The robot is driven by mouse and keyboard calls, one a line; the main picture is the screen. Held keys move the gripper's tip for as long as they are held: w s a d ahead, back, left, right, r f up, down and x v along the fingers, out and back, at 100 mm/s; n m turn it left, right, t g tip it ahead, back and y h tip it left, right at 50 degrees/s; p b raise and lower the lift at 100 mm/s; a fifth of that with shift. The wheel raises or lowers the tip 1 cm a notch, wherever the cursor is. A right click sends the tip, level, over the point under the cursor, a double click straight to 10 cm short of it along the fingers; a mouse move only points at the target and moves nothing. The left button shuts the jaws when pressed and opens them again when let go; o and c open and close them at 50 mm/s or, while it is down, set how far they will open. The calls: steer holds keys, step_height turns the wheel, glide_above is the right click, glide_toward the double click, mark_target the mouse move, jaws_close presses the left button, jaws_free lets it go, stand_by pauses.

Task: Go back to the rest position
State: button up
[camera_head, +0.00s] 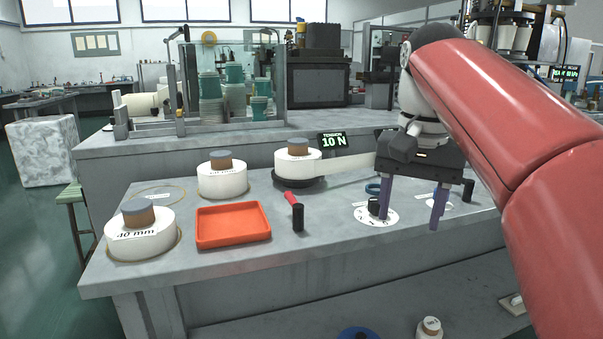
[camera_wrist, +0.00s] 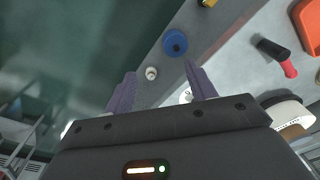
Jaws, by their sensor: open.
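My gripper (camera_head: 410,220) hangs at the right of the front bench in the head view, its two purple fingers pointing down and spread apart. Nothing is between them. In the wrist view its fingers (camera_wrist: 160,75) are also apart and empty. The front bench (camera_head: 190,272) lies below and behind the gripper, and a white dial plate with a black knob (camera_head: 375,209) is close to the left finger. My red arm covers the right side of the head view and hides part of the bench.
A tape strip runs from the back roll towards my gripper. A blue round thing (camera_wrist: 175,42) lies low in front. A tension display (camera_head: 332,140) reads 10 N.

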steer(key=s+f+n+t, duration=0.2)
steer(key=s+f, duration=0.4)
steer(key=f, duration=0.5)
steer(key=s+f+n+t, duration=0.2)
steer(key=s+f, duration=0.5)
steer(key=f, duration=0.4)
steer(key=shift+s+a+f+n+t, duration=0.15)
steer(key=shift+s+f+n+t, duration=0.15)
steer(key=shift+f+t, duration=0.1)
steer(key=shift+r, duration=0.1)
stand_by(1.0)
